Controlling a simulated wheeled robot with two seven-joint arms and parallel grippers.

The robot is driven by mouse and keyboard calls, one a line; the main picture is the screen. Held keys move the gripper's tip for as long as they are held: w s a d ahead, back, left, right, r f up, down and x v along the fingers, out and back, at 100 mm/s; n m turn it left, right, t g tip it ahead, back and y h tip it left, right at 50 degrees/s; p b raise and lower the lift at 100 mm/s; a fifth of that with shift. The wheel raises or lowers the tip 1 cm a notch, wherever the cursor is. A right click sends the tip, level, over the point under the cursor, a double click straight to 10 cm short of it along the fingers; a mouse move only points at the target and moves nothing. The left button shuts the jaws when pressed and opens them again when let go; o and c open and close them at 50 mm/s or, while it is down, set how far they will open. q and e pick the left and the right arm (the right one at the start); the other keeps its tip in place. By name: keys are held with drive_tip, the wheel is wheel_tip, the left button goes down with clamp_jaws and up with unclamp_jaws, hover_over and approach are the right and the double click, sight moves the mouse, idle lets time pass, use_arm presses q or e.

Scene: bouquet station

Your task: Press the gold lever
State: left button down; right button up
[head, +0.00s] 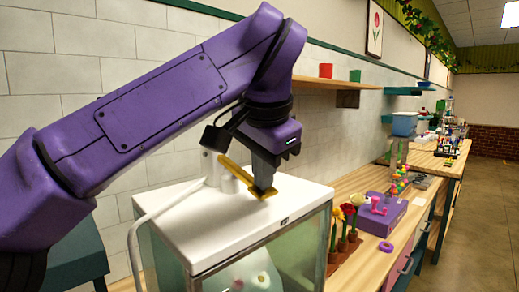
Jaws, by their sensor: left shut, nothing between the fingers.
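The gold lever (238,173) is a flat bar on top of a white-lidded glass tank, sloping down from upper left to lower right. Its upper end is by a white fitting on the lid. My left gripper (264,184) points down with its fingers shut and empty. The fingertips are at the lever's lower right end and appear to meet it; I cannot tell whether they touch or press it. The fingers hide part of the lever near that end. My right gripper is not in view.
The white lid (215,222) covers the glass tank, and a white pipe (160,205) bends over its left side. Potted flowers (350,222) and a purple box (376,216) stand on the wooden counter to the right. A shelf (330,83) runs along the tiled wall behind.

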use_arm(q)
drive_tip(key=shift+d+f, duration=0.1)
drive_tip(key=shift+f, duration=0.3)
drive_tip(key=w+p+v, duration=0.1)
drive_tip(key=p+v, duration=0.5)
drive_tip(key=v, duration=0.8)
drive_tip(key=shift+w+d+r, duration=0.15)
drive_tip(key=shift+r, duration=0.45)
